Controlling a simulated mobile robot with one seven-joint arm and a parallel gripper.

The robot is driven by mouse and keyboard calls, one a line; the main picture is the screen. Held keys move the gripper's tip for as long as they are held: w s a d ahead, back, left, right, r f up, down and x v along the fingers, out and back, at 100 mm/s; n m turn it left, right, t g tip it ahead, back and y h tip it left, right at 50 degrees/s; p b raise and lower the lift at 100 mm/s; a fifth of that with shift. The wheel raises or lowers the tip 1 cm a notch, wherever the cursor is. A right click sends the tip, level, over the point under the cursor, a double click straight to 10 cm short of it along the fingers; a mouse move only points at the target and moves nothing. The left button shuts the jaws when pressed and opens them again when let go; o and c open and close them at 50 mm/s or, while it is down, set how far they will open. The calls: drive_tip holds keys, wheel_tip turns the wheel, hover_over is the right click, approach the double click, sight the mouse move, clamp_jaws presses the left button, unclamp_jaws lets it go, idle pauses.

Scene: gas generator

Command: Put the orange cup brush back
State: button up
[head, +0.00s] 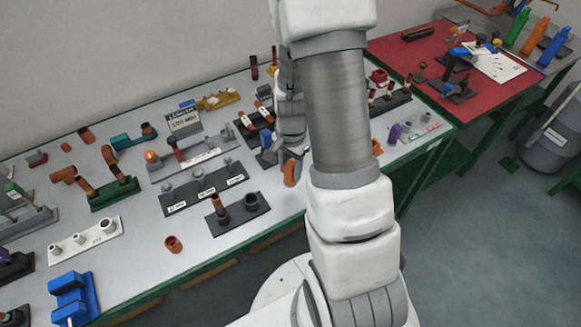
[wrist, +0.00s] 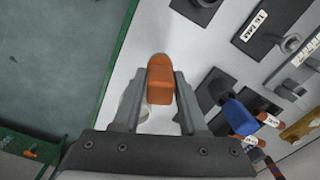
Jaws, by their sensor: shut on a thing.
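The orange cup brush (wrist: 160,84) is between the two fingers of my gripper (wrist: 159,75) in the wrist view, with its rounded end pointing away from the palm. In the head view its orange body (head: 289,173) shows below my gripper (head: 291,155), near the front edge of the white table (head: 225,228). My gripper is shut on it. The brush's lower end and its distance from the table cannot be told.
A black stand with a blue part (head: 266,138) is close to the left of my gripper, and the blue part also shows in the wrist view (wrist: 238,117). Several other holders crowd the table. A red table (head: 410,62) adjoins behind right.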

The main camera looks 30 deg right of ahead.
drive_tip(key=shift+f+b, duration=2)
drive_tip(key=shift+f, duration=0.45)
drive_tip(key=o, duration=1.2)
drive_tip(key=shift+r, duration=0.1)
wheel_tip(320, 180, up, 17)
drive_tip(key=p, duration=0.3)
drive_tip(key=s+a+r+n+t, duration=0.2)
drive_tip(key=s+a+r+n, duration=0.3)
drive_tip(key=r, duration=0.3)
drive_tip(key=s+a+r+n+t, duration=0.3)
drive_tip(key=s+a+r+n, duration=0.2)
drive_tip(key=s+r+n, duration=0.2)
drive_tip(key=shift+s+a+r+n+t, duration=0.2)
drive_tip(key=shift+r+n+t, duration=0.15)
drive_tip(key=shift+n, duration=0.25)
